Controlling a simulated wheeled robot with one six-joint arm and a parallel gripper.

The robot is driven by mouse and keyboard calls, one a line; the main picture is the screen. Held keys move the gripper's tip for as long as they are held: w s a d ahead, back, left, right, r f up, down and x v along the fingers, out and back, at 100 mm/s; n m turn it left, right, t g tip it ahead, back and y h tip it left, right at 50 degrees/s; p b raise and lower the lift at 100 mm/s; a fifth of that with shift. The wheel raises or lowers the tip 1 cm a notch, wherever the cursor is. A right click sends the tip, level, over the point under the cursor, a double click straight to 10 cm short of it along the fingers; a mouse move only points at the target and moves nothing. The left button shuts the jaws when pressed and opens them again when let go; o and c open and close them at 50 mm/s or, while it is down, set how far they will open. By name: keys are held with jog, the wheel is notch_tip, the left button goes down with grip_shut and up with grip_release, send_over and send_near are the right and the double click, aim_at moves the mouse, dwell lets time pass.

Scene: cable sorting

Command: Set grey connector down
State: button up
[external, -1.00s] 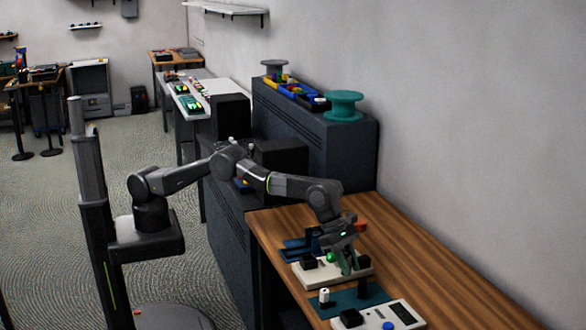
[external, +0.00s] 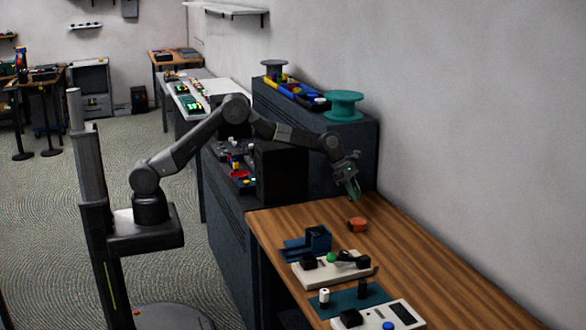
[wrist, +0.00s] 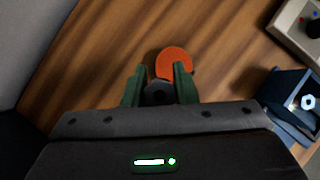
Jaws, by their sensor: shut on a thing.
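My gripper (external: 353,190) is raised above the far end of the wooden table. In the wrist view its two green fingers (wrist: 158,84) are shut on the grey connector (wrist: 158,96), a dark piece with a hexagonal end. The connector cannot be made out in the external view. In the wrist view an orange round object (wrist: 175,60) shows just beyond the connector. The external view shows that orange object (external: 357,225) on the table below my gripper, apart from it.
A blue holder (external: 318,238) stands left of the orange object. A white board (external: 318,277) with a green knob and black parts lies in front of it. A teal mat (external: 345,302) and a white control box (external: 400,313) are nearer. The right side of the wooden table (external: 430,260) is clear.

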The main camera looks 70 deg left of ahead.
jog(key=a, duration=0.6)
jog(key=p, duration=0.1)
send_over(347, 217)
jog(key=shift+n, duration=0.3)
jog(key=f, duration=0.5)
jog(key=shift+d+f, duration=0.2)
jog(key=shift+f, duration=0.1)
jog(key=shift+f+p, duration=0.3)
jog(key=shift+f, duration=1.95)
jog(key=shift+f, duration=0.15)
jog(key=o, duration=1)
